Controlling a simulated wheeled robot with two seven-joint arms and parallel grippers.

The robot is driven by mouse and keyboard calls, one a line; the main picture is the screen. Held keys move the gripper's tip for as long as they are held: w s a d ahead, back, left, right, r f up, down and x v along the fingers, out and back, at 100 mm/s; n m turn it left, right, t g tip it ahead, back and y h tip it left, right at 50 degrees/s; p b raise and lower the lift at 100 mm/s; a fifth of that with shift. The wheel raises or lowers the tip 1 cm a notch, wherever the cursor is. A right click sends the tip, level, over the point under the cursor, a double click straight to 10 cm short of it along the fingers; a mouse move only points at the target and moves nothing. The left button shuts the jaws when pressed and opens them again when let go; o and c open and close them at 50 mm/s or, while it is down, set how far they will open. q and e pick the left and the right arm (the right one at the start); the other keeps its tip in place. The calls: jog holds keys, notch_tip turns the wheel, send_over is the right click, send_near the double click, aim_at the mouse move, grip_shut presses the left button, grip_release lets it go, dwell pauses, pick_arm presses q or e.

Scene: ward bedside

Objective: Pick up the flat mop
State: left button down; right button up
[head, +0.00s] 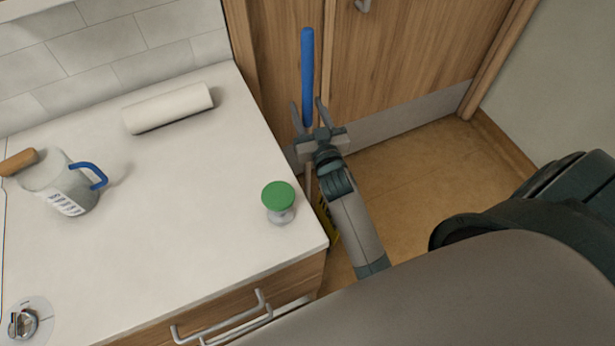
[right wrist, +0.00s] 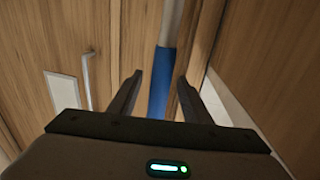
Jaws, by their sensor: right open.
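The flat mop stands upright beside the counter, with its blue handle grip (head: 307,70) showing in front of the wooden door in the head view. Its lower pole is mostly hidden behind my right gripper and arm, and I cannot make out its head. My right gripper (head: 307,102) is open, with one finger on each side of the blue grip in the picture. The right wrist view also shows the blue grip (right wrist: 161,88) and a grey pole between the open fingers (right wrist: 160,76). I cannot tell whether either finger touches it. My left gripper is not in view.
The white counter (head: 190,220) lies left of my right arm, its edge close by. It holds a green-topped object (head: 278,197), a white roll (head: 168,108) and a jug (head: 62,185). A yellow item (head: 327,225) shows partly beside the counter. Open floor (head: 420,165) lies right.

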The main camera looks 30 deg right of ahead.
aim_at(309, 84)
grip_shut()
jog(key=shift+r, duration=0.2)
jog(key=shift+r, duration=0.25)
notch_tip(309, 84, up, 8)
jog(key=shift+r, duration=0.15)
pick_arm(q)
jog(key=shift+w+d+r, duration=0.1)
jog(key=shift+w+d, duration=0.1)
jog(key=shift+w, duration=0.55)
pick_arm(e)
jog(key=shift+r, duration=0.5)
